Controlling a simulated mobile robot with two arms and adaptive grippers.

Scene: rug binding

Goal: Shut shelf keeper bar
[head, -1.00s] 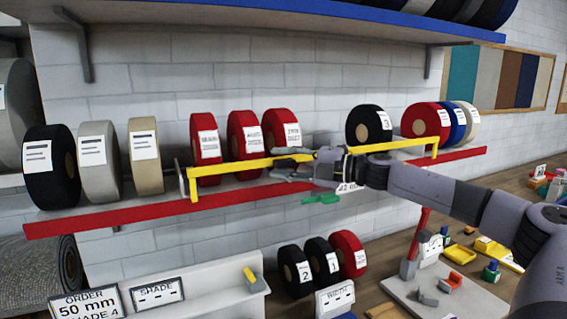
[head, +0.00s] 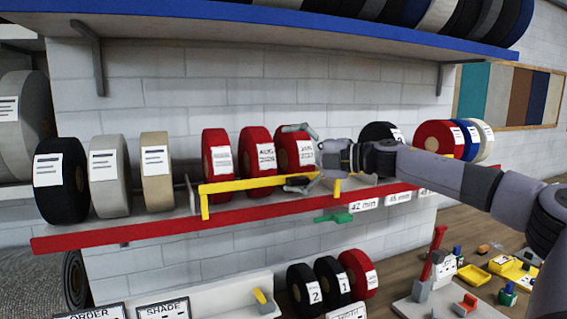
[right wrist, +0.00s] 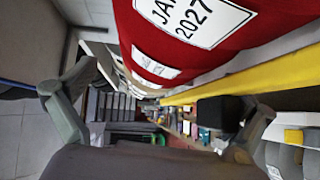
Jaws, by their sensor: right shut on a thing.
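The yellow keeper bar (head: 250,183) runs along the front of the red-edged shelf, before the tape rolls. Its left end turns down to a short leg; my arm covers part of its length. It also shows in the right wrist view (right wrist: 275,78). My right gripper (head: 297,157) is at the bar in front of the red roll labelled JAN 2027 (head: 290,150). The left gripper is not in view.
The shelf's red front edge (head: 150,231) holds black, grey, tan, red and blue rolls. A green piece (head: 333,217) sticks out below it. A blue-edged shelf (head: 300,18) is above. Small items lie on the bench at lower right.

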